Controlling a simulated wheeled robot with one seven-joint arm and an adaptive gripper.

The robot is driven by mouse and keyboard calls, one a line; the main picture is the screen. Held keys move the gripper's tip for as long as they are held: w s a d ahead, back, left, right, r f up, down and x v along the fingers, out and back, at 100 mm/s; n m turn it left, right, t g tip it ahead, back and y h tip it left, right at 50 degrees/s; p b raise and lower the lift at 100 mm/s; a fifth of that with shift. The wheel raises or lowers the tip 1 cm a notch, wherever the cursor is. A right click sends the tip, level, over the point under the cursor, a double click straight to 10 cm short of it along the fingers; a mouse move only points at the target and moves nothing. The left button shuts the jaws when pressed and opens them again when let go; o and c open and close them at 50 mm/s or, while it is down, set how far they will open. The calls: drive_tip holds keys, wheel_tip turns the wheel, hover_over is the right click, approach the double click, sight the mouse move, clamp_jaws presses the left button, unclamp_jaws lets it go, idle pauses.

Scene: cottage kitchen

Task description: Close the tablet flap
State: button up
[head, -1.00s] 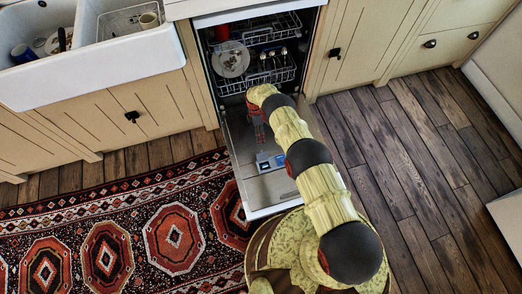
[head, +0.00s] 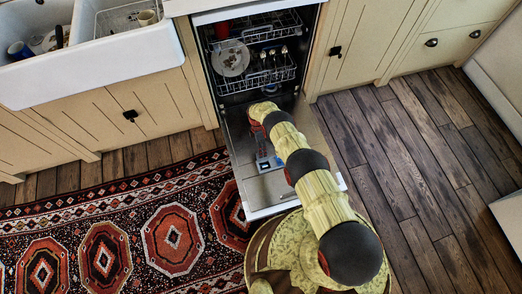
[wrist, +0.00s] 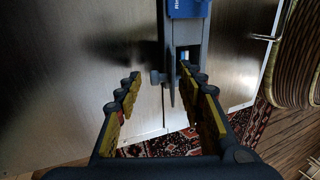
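The detergent dispenser (head: 264,162) sits on the inner face of the lowered dishwasher door. In the wrist view the dispenser (wrist: 186,32) is a grey unit with a blue cap at its far end. A grey upright piece (wrist: 172,82), which looks like the tablet flap, stands out from its near end. A pale blue patch shows beside it. My gripper (wrist: 160,80) is open and empty, above the door. Its right finger is close to the flap in the picture; I cannot tell whether they touch. In the head view my arm hides most of the gripper (head: 261,140).
The dishwasher door (head: 268,190) lies open. The racks (head: 262,75) inside hold a plate and cutlery. A patterned rug (head: 120,235) lies to the left, and the wooden floor (head: 420,150) to the right is clear. The sink (head: 85,60) stands at upper left.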

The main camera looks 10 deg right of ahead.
drive_tip(key=shift+c, duration=0.3)
clamp_jaws()
